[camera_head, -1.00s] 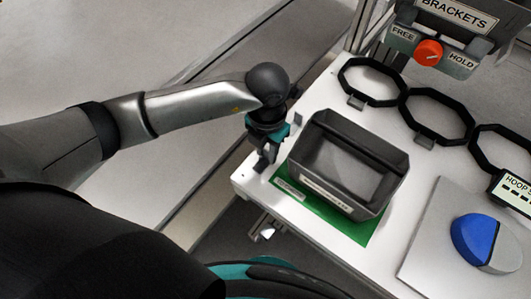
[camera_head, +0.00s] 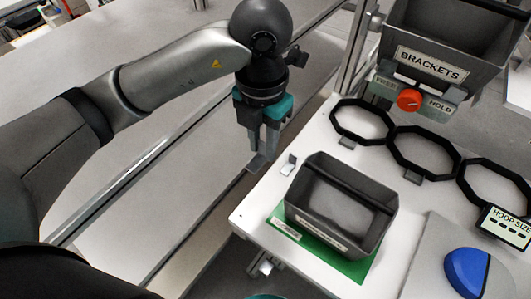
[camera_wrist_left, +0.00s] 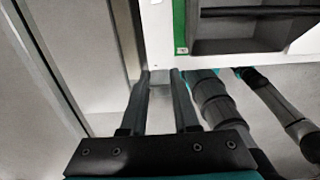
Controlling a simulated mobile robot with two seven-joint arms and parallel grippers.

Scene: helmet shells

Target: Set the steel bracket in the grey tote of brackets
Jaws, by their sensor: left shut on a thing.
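My left gripper (camera_head: 260,152) is shut on a small grey steel bracket (camera_head: 257,163), holding it just off the left edge of the white table. In the left wrist view the bracket (camera_wrist_left: 160,77) shows between the two fingertips. A dark grey tote (camera_head: 377,232) stands on a green mat, right of and below the gripper in the head view. Its label is too small to read and its visible floor looks plain. It shows partly in the left wrist view (camera_wrist_left: 237,46).
Another small grey bracket (camera_head: 288,165) stands on the white table (camera_head: 250,212) beside the tote. A grey bin labelled BRACKETS (camera_head: 470,88) hangs behind, with a red FREE/HOLD knob (camera_head: 409,100). Black hoops (camera_head: 432,170) and a blue-and-grey shell (camera_head: 466,270) are at right.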

